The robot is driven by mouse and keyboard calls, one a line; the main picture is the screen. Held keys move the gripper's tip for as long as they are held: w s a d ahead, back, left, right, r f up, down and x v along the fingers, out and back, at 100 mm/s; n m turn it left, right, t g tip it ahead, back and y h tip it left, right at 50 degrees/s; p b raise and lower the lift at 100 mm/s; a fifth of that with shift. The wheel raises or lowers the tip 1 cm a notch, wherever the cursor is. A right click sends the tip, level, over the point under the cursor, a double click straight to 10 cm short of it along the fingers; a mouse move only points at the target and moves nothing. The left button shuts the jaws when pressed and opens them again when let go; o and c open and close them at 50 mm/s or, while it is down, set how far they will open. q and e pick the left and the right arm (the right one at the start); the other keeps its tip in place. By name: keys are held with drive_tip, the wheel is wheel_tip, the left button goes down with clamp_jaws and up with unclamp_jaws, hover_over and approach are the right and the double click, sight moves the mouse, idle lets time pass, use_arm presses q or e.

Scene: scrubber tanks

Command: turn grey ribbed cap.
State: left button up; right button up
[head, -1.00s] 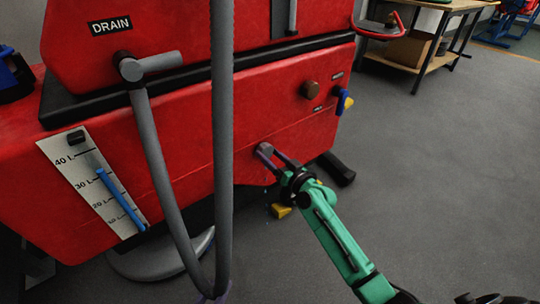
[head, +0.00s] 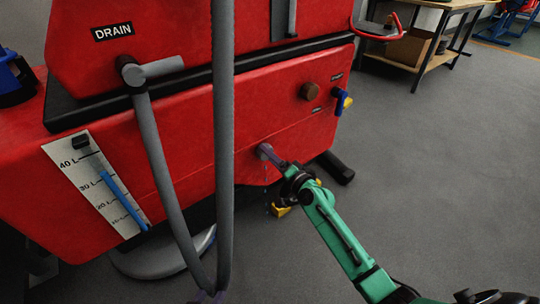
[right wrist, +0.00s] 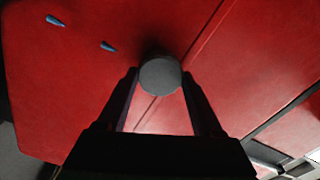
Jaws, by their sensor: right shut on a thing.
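The grey ribbed cap (head: 264,151) sits low on the red tank's (head: 180,150) side, towards its right end. In the right wrist view the cap (right wrist: 160,75) shows as a round grey face between the two fingertips. The ribs are too dark to make out. My right gripper (head: 270,155), on a green arm, reaches in from the lower right and is shut on the cap. Its fingers (right wrist: 162,92) lie on either side of the cap. My left gripper is not recognisable in either view.
A grey hose (head: 222,140) hangs in a loop left of the cap. A level gauge (head: 97,185) is at left. A workbench (head: 440,40) stands behind; the floor at right is clear.

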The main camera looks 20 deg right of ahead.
drive_tip(key=shift+m, duration=0.9)
drive_tip(key=shift+f, duration=0.1)
drive_tip(key=o, duration=1.4)
drive_tip(key=shift+c, duration=0.2)
drive_tip(key=b+v, duration=0.1)
drive_tip(key=v, duration=1.3)
drive_tip(key=shift+s+b, duration=0.3)
drive_tip(key=shift+d, duration=0.1)
